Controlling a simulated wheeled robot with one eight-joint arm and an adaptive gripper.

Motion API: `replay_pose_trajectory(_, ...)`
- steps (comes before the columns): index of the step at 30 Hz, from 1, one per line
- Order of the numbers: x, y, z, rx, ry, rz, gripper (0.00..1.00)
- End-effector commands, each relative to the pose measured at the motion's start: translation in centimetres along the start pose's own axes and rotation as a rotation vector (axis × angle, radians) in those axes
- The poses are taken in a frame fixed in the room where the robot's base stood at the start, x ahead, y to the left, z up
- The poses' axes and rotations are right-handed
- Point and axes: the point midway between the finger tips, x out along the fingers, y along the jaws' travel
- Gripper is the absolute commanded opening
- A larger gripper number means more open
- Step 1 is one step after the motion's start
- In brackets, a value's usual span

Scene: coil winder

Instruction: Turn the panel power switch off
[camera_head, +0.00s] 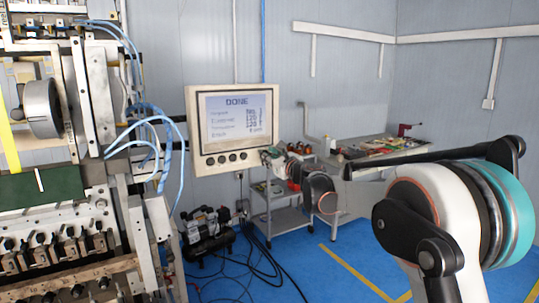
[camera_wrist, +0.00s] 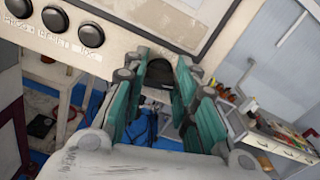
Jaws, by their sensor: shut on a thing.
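The control panel (camera_head: 236,93) hangs at the back wall with its lit screen reading "DONE". Its dark round knobs (camera_head: 221,160) line the lower edge; some also show at the top left of the wrist view (camera_wrist: 55,19). My gripper (camera_head: 266,158) is at the panel's lower right corner. In the wrist view my gripper's (camera_wrist: 161,64) teal fingers close around a dark round part, the panel power switch (camera_wrist: 160,73), at the panel's lower edge. The fingers hide its sides, and its setting cannot be read.
The coil winder (camera_head: 95,210) with blue hoses fills the left. A compressor (camera_head: 208,234) and loose cables lie on the floor below the panel. A trolley (camera_head: 282,215) and a workbench (camera_head: 375,160) with tools stand right of it. Open blue floor lies in front.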

Motion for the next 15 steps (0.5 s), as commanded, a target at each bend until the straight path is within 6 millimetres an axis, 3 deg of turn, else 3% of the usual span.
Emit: replay_pose_trajectory(15, 0.01, 0.22, 0.11, -0.487, 0.0, 0.0, 0.03)
